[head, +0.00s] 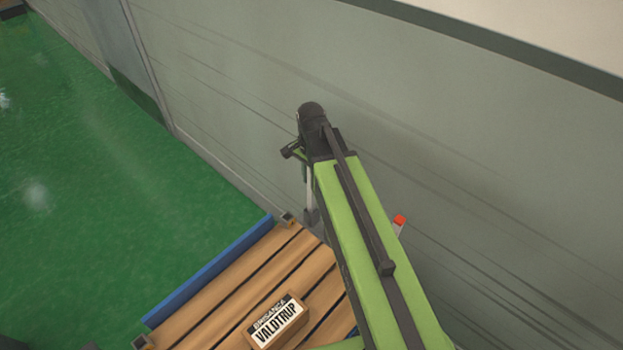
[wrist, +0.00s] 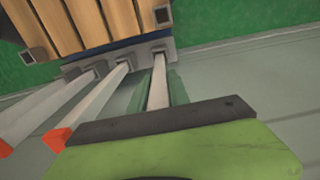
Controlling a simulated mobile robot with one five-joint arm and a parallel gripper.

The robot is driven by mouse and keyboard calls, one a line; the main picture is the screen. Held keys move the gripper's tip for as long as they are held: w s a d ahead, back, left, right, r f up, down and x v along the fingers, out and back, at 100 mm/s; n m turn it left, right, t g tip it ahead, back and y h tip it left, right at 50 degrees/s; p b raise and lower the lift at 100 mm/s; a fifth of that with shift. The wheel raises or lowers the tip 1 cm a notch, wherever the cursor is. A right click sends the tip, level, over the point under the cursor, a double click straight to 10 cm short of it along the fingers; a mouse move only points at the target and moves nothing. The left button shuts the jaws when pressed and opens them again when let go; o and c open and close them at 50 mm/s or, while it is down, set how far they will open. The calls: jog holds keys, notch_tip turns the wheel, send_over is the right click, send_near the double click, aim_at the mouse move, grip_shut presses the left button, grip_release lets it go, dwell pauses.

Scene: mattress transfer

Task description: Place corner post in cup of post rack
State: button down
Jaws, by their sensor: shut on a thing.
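My gripper (head: 303,158) is shut on a pale corner post (head: 309,192), which points down below it. In the wrist view, the same post (wrist: 158,80) runs between my gripper's green fingers (wrist: 159,92). Its lower end meets the grey cup (wrist: 158,51) at the rack's edge; I cannot tell how deep it sits. The post's upper end is hidden behind my gripper. The cup also shows in the head view (head: 312,217), partly covered by my arm.
Two orange-tipped posts, one left (wrist: 50,108) and one nearer (wrist: 92,103), stand in neighbouring cups. A wooden slatted platform (head: 215,287) with a blue edge (head: 208,270) carries a labelled block (head: 277,322). A grey wall (head: 430,130) rises close behind. Green floor is clear at left.

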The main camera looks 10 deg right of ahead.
jog(key=c, duration=1.2)
grip_release()
jog(key=shift+f, duration=0.1)
jog(key=shift+c, duration=0.2)
notch_tip(320, 180, up, 13)
jog(key=p, duration=1.3)
jog(key=shift+s+n, duration=0.3)
jog(key=shift+n, duration=0.1)
jog(key=s+n, duration=0.2)
jog(key=n, duration=0.1)
jog(key=s+n, duration=0.2)
jog(key=n, duration=0.2)
jog(key=s+n, duration=0.2)
jog(key=n, duration=0.1)
